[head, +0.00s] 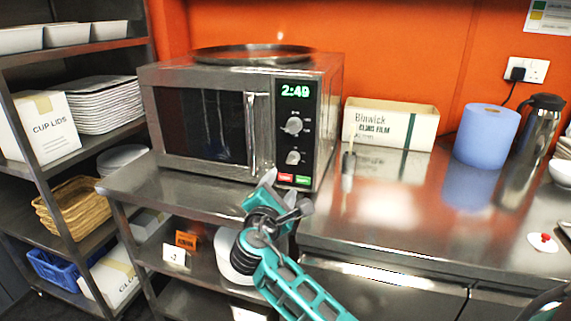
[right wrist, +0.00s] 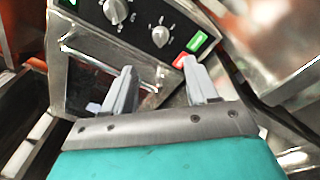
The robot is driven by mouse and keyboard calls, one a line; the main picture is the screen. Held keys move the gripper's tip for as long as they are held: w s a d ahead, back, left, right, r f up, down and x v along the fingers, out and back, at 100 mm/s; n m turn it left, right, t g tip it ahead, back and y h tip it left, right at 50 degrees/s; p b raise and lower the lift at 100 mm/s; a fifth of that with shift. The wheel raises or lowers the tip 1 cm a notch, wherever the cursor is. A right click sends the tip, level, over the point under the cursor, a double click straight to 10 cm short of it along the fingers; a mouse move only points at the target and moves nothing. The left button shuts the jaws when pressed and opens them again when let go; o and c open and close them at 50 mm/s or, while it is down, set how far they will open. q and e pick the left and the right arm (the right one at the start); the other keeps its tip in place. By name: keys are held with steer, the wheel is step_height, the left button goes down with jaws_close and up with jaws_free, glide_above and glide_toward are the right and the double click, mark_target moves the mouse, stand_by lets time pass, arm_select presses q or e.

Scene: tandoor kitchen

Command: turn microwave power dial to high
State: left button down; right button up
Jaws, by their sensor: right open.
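The steel microwave (head: 215,77) stands on the counter with its door shut, its display lit at 2:49. Its black panel has an upper dial (head: 292,125) and a lower dial (head: 293,157); the labels are too small to read. In the right wrist view, the upper dial (right wrist: 117,10) and lower dial (right wrist: 160,36) lie beyond the fingers. My right gripper (head: 287,193) is open and empty, below and in front of the panel, apart from both dials. In the right wrist view its fingers (right wrist: 160,82) point toward the panel's lower end. My left gripper is not in view.
A red button (head: 286,178) and a green button (head: 303,180) sit below the dials. A round pan (head: 252,54) lies on the microwave. A cling film box (head: 390,125), blue roll (head: 486,136) and flask (head: 537,125) stand to the right. The counter (head: 390,205) before them is mostly clear.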

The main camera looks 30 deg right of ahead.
mark_target(292, 161)
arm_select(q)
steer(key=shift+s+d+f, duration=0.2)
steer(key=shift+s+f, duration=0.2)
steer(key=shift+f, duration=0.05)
arm_select(e)
steer(key=x, duration=1.2)
steer(key=shift+w+d, duration=0.2)
steer(key=shift+d, duration=0.15)
